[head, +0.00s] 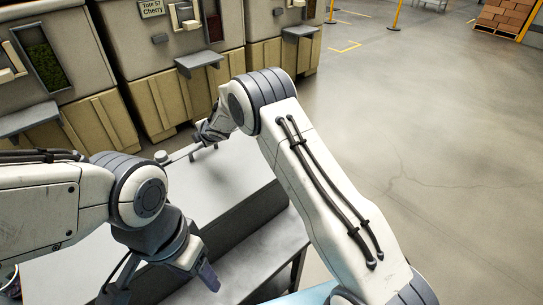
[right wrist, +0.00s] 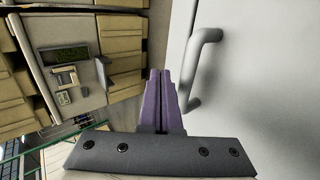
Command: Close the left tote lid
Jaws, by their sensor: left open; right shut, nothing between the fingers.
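A pale grey flat panel with a bent bar handle (right wrist: 203,62) fills the right side of the right wrist view; I cannot tell for certain that it is the left tote lid. In the head view the right fingers are hard to make out.
Beige bins with hatches and small shelves (head: 199,62) stand at the back left, one with a sign reading Tote 57 Cherry (head: 152,9). A lower grey ledge (head: 255,262) runs beside the top. Open concrete floor (head: 430,130) lies to the right. Stacked boxes (head: 503,15) stand far off.

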